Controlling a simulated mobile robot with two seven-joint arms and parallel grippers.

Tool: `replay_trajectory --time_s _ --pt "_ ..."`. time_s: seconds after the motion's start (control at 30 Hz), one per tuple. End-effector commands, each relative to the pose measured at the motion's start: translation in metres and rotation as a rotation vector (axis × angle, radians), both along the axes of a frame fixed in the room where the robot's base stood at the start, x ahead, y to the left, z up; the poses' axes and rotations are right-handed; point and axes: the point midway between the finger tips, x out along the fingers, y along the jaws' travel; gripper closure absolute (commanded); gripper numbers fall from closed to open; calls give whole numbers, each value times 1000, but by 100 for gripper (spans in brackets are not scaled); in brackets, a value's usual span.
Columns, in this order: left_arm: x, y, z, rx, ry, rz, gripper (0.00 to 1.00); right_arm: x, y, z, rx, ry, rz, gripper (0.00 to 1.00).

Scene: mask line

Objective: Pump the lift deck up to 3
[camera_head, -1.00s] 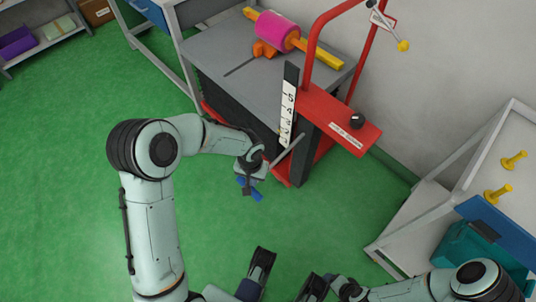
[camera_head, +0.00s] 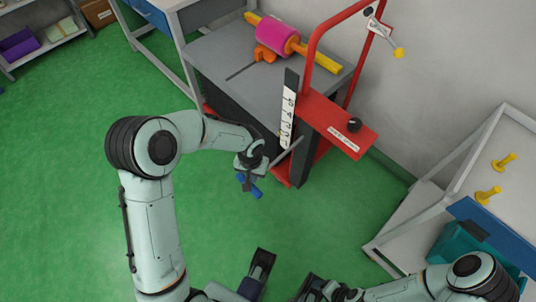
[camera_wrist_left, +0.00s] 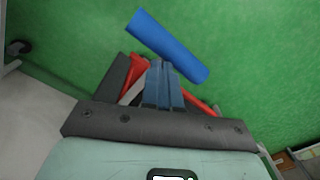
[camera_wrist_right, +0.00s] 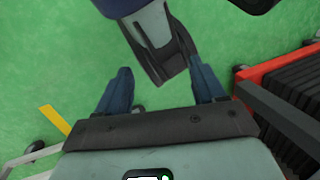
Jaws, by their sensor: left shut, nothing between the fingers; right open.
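The lift cart has a grey deck (camera_head: 221,50) over dark bellows on a red base, beside a red frame. A white number scale (camera_head: 288,118) stands at the deck's corner; its exact reading is too small to tell. A grey pump lever (camera_head: 289,150) slants down-left from the frame, and its blue grip (camera_head: 254,191) shows at my left gripper (camera_head: 245,180). In the left wrist view the fingers are shut and empty, with the blue grip (camera_wrist_left: 167,45) just beyond the tips; contact cannot be told. My right gripper (camera_wrist_right: 162,88) is open and empty over green floor.
A black knob (camera_head: 354,125) sits on the red panel. A bench with yellow pegs (camera_head: 488,195) and a teal bin (camera_head: 455,245) stands right. Floor at left is clear.

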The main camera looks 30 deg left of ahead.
Motion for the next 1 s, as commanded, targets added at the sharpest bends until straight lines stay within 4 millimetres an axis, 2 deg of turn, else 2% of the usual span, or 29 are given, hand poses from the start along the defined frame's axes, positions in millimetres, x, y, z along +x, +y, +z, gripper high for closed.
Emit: replay_trajectory --time_s 0.17,0.73,0.87,1.0 --pt "-2 0 18 1 2 0 100 -15 7 16 19 41 18 31" --pt "-6 2 88 1 1 -1 100 -33 7 56 29 104 31 31" --pt "-6 2 98 0 0 0 100 -35 7 61 30 115 34 31" --pt "-7 2 100 0 1 0 100 -36 7 62 31 119 34 31"
